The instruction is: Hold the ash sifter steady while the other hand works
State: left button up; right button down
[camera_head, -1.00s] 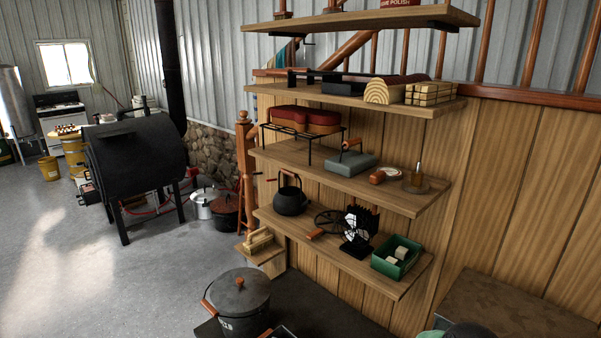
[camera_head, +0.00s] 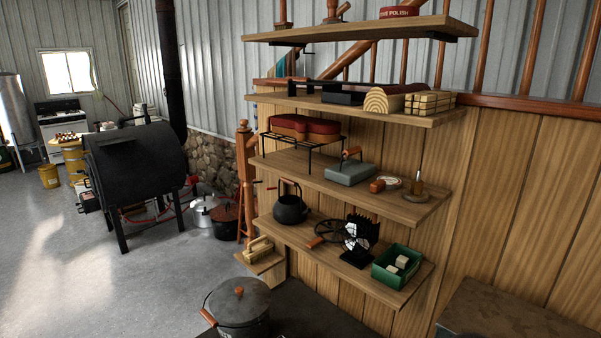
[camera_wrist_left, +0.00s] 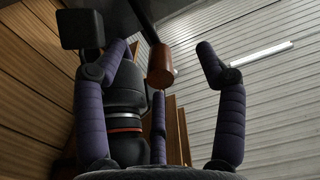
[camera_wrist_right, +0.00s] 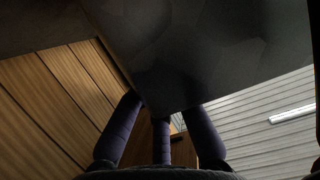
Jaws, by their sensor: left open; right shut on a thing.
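In the right wrist view, my right gripper (camera_wrist_right: 163,108) is shut on a large, dark grey, flat-sided thing, which I take to be the ash sifter (camera_wrist_right: 200,50). It fills the upper middle of that view, and its full shape is hidden. In the left wrist view, my left gripper (camera_wrist_left: 162,52) is open, its fingers spread around an orange-brown wooden handle end (camera_wrist_left: 160,66) on a dark bar. The fingers look apart from the handle; whether it belongs to the sifter I cannot tell. Neither gripper shows clearly in the head view.
A lidded black pot (camera_head: 240,304) stands at the bottom of the head view. Wooden shelves (camera_head: 410,207) hold a kettle (camera_head: 291,208), a stove fan (camera_head: 358,240) and a green box (camera_head: 397,268). The barrel stove (camera_head: 135,160) stands at the left, with open floor (camera_head: 60,270) before it.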

pick_arm(q)
jog(key=v, duration=1.1)
jog(key=shift+s+d, duration=0.2)
jog(key=shift+d, duration=0.05)
jog(key=c, duration=0.4)
jog(key=shift+c, duration=1.4)
jog(key=shift+w+a+n, duration=4.25)
jog(key=shift+a+n, duration=0.05)
jog(key=shift+n, duration=0.2)
